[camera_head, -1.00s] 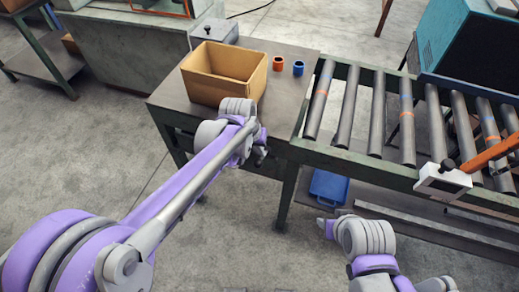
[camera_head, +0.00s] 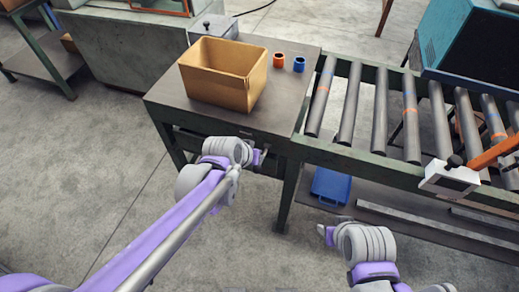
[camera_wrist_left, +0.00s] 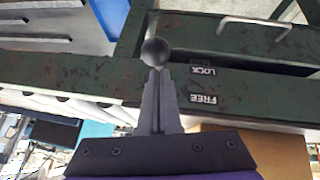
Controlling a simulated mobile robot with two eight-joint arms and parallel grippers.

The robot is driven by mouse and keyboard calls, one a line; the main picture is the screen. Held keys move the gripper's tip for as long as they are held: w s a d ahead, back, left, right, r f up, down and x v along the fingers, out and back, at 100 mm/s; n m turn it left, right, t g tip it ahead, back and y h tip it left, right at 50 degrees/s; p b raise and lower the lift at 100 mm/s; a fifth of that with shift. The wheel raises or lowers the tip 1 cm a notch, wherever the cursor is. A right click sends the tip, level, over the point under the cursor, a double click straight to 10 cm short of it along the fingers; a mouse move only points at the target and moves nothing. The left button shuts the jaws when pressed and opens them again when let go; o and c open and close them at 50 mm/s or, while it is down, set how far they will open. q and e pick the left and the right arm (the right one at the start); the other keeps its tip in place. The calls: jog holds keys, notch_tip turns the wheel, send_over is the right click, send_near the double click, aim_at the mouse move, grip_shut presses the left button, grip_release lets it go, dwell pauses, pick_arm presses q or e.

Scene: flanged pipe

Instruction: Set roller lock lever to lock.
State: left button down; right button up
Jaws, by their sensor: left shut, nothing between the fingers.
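The roller lock lever shows as a round black knob (camera_wrist_left: 155,51) in the left wrist view, in front of a dark green table rail. The white LOCK label (camera_wrist_left: 203,71) and FREE label (camera_wrist_left: 203,98) are on the rail to its right. My left gripper (camera_wrist_left: 157,74) is shut and empty, its fingertips lined up with the knob; I cannot tell whether they touch it. In the head view my left gripper (camera_head: 262,158) is at the table's front edge. My right gripper (camera_head: 325,232) is low in front of the conveyor, its jaws unclear.
A cardboard box (camera_head: 222,105), an orange cup (camera_head: 279,60) and a blue cup (camera_head: 299,64) stand on the table (camera_head: 170,95). The roller conveyor (camera_head: 380,105) runs right from it. A blue bin (camera_head: 331,187) is on the lower shelf. The floor at left is clear.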

aim_at(255, 168)
pick_arm(q)
jog(key=f+t+b, duration=0.1)
jog(key=s+f+t+b, duration=0.1)
jog(key=f+t+h+b, duration=0.1)
jog(key=shift+s+a+f+b, duration=0.2)
jog(key=shift+a+f+b, duration=0.05)
jog(key=shift+b, duration=0.15)
jog(key=shift+f+t+b, duration=0.25)
jog(key=shift+t+b, duration=0.05)
jog(key=shift+f+b, duration=1)
jog(key=shift+f, duration=0.3)
jog(key=shift+s+f, duration=0.1)
jog(key=shift+f, duration=0.1)
